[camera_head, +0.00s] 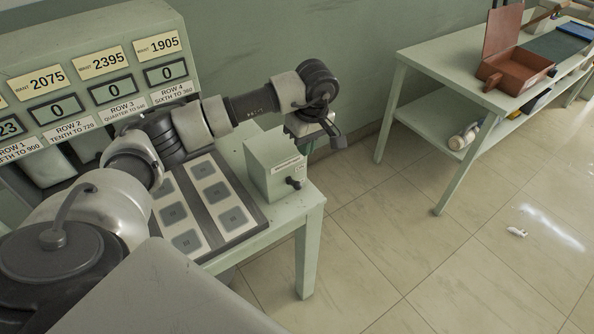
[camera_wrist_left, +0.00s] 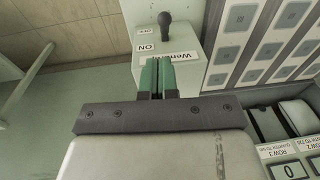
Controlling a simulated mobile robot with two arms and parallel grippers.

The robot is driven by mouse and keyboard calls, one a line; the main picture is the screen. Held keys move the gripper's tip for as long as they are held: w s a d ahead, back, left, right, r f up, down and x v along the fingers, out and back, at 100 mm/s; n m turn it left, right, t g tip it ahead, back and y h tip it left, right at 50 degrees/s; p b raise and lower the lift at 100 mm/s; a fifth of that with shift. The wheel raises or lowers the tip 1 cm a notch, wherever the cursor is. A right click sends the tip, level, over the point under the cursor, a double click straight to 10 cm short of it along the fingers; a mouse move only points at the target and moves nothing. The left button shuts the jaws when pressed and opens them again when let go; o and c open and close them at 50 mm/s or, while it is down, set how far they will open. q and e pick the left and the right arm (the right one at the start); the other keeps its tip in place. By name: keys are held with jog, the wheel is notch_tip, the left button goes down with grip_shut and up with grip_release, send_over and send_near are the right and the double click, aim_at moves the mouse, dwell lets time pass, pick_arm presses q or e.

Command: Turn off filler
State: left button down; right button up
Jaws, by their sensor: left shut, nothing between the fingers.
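A pale green switch box (camera_head: 272,168) stands at the right end of the green bench, with a black lever (camera_head: 294,183) on its front. In the left wrist view the box (camera_wrist_left: 190,42) shows ON and OFF marks and a white label; the black lever (camera_wrist_left: 165,22) lies beyond my fingertips. I cannot tell which mark the lever is set to. My left gripper (camera_wrist_left: 156,76) is shut and empty, its green fingers just short of the box and apart from the lever. In the head view my left gripper (camera_head: 308,146) hangs above the box's right side, partly hidden by its wrist.
A counter panel (camera_head: 100,75) with several number windows stands at the back left. A dark tray (camera_head: 237,205) with several pale pads lies beside the box. A second table (camera_head: 421,57) with an open red-brown box (camera_head: 517,75) stands at the right; the floor between is mostly clear.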

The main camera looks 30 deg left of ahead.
pick_arm(q)
jog(key=shift+a+r, duration=0.25)
jog(key=shift+a, duration=0.2)
jog(key=p, duration=0.2)
send_over(295, 181)
jog(key=f, duration=0.8)
jog(key=shift+w+d+f, duration=0.25)
jog(key=shift+f, duration=0.05)
jog(key=shift+a+f, duration=0.1)
jog(key=shift+f, duration=0.6)
